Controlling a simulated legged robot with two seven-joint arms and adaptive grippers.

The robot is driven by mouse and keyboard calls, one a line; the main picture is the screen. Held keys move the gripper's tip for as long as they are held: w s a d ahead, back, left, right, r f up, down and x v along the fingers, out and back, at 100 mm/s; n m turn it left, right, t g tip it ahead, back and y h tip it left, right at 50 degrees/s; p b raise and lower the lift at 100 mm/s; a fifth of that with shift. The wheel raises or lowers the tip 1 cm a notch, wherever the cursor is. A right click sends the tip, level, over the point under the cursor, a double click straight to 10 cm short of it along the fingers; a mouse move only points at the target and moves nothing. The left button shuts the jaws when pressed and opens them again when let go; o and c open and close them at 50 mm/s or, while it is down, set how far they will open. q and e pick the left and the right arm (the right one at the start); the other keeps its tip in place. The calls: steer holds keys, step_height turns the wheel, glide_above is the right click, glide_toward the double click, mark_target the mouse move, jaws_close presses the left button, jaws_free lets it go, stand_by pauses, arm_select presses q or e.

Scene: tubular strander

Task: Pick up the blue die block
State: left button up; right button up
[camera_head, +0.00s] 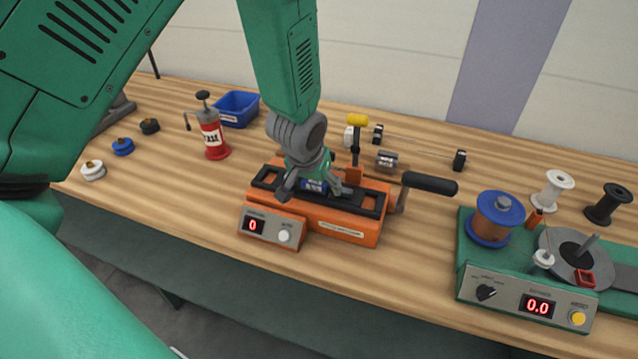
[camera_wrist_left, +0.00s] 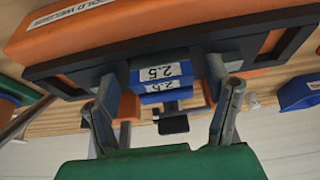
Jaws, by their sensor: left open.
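The blue die block (camera_head: 313,185) sits in the black channel on top of the orange cold welder (camera_head: 335,222). In the left wrist view the blue die block (camera_wrist_left: 161,73) shows two white labels reading 2.5. My left gripper (camera_head: 316,191) is above the welder, pointing down. Its fingers are open, one on either side of the block, with visible gaps in the wrist view. The gripper hides part of the block in the head view. My right gripper is not in view.
The welder has a black-handled lever (camera_head: 430,183) at its right. A green spooling machine (camera_head: 515,282) stands at the right. The table front left of the welder is clear.

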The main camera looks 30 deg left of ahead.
arm_select(q)
steer(key=shift+a+f, duration=0.1)
steer(key=shift+f, duration=0.05)
jaws_close()
steer(key=shift+r, duration=0.2)
